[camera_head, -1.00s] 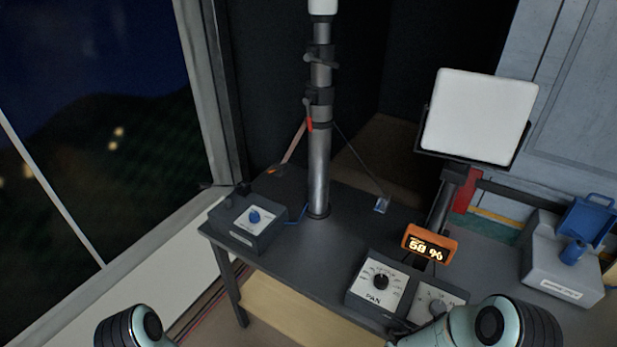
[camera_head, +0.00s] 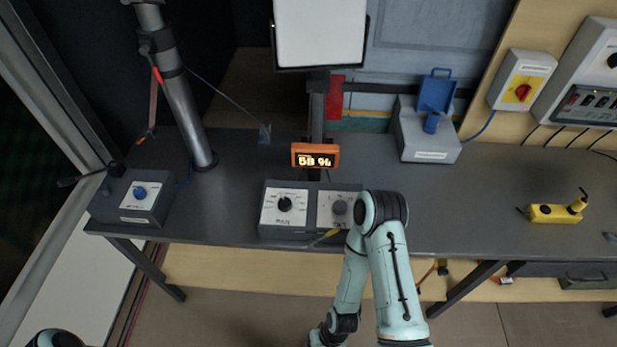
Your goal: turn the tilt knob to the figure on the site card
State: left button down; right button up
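The grey tilt knob (camera_head: 339,208) sits on the right-hand panel of a dark control box at the front of the bench. My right arm's bent joint covers the right part of that panel, so its scale is partly hidden and too small to read. An orange-framed display (camera_head: 315,155) behind the box shows what looks like 58 %. A large white lamp panel (camera_head: 320,32) stands on a post behind it. I cannot make out a site card. Neither gripper shows: my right arm folds back down past the bottom edge, and only a piece of my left arm shows bottom left.
The black pan knob (camera_head: 285,204) is directly left of the tilt knob. A blue-knob box (camera_head: 140,194) and a mast (camera_head: 186,100) stand left. A grey box with blue lid (camera_head: 430,133) and a yellow device (camera_head: 556,212) are right. The bench (camera_head: 480,195) between them is clear.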

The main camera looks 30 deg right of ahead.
aim_at(339, 207)
jog(key=z, duration=1.35)
jog(key=k+u, duration=0.15)
jog(key=u, duration=0.2)
